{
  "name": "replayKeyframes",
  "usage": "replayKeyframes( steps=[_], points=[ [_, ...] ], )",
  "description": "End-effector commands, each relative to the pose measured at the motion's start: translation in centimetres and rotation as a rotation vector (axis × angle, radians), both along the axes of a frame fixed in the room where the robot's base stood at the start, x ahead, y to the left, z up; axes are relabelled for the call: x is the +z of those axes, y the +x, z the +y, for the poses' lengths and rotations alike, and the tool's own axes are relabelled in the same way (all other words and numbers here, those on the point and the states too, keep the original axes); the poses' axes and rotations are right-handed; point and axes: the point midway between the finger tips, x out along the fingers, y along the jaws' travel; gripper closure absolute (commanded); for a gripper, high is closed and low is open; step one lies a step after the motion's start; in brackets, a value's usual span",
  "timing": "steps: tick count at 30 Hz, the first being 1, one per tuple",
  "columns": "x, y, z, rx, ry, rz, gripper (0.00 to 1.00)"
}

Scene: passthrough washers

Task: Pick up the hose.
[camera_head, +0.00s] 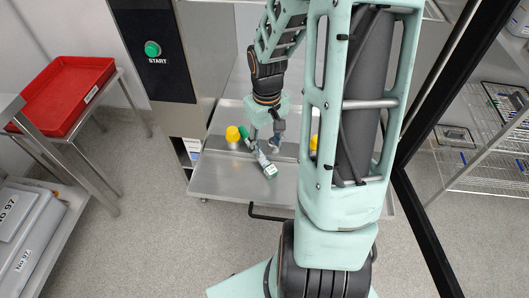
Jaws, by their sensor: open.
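My gripper (265,138) points down over the steel shelf (222,176) in front of the washer. Its fingers are apart. A small white and green piece (270,170) lies on the shelf just in front of the fingers, with a greyish part running back from it toward them. I cannot tell whether this piece belongs to the hose; no hose is clearly recognisable. A green piece (244,132) lies just left of the gripper. Contact between the fingers and these small parts is too small to tell.
A yellow cap-like part (232,134) stands left of the gripper, and another (313,143) is partly hidden by my arm. A black handle (266,212) juts from the shelf's front. A red tray (68,92) sits on a left table; a dark-framed glass door (425,215) stands right.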

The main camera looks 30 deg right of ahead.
Motion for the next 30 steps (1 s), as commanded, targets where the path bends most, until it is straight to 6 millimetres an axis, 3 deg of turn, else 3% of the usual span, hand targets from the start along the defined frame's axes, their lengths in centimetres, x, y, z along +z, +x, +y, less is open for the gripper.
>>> replayKeyframes(
  steps=[12, 19, 24, 30],
  points=[
    [-5.3, -0.3, -0.2, 0.008, 0.008, 0.008, 0.55],
    [-7.1, -0.3, -0.2, 0.007, 0.007, 0.007, 0.55],
    [-9.8, -0.3, -0.3, 0.008, 0.008, 0.007, 0.55],
    [-11.2, -0.2, -0.4, 0.008, 0.006, 0.005, 0.55]
  ],
)
